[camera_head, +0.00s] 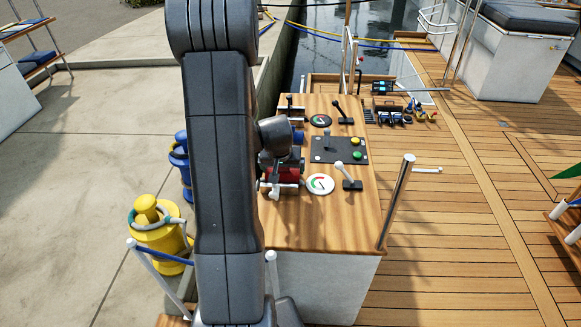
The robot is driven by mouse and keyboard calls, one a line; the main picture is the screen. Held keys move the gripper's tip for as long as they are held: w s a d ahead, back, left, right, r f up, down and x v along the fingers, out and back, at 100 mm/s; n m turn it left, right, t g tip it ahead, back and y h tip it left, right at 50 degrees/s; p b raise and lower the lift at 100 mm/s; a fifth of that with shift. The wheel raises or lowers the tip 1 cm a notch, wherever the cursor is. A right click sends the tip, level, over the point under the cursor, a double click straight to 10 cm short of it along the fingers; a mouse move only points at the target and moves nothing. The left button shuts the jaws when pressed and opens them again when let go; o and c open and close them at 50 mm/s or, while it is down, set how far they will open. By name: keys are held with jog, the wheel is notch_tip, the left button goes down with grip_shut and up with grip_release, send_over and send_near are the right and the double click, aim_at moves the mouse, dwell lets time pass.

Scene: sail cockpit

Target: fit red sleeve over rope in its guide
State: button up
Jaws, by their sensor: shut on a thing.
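My gripper (283,160) is a dark shape over the left edge of the wooden console top, just right of my arm. It is shut on a red piece (288,173), which looks like the red sleeve. The fingers are small and partly hidden, so the exact hold is unclear. A white and dark fitting (279,187) lies just in front of the red piece. I cannot tell whether they touch. A blue part (298,137) shows just behind the gripper. The rope and its guide cannot be made out; my arm covers part of the console's left side.
The console (338,222) carries levers, two round gauges (320,184) and a dark panel with yellow and green buttons (340,150). A metal post (397,200) stands at its right edge. A yellow bollard (155,230) is at left. Open deck lies right.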

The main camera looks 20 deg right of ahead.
jog(key=o, duration=0.8)
jog(key=shift+r, duration=0.15)
jog(key=shift+r+p, duration=0.3)
jog(key=shift+p, duration=0.25)
jog(key=p+v, duration=0.2)
jog(key=v, duration=1)
jog(key=shift+r, duration=0.15)
jog(key=shift+a, duration=0.1)
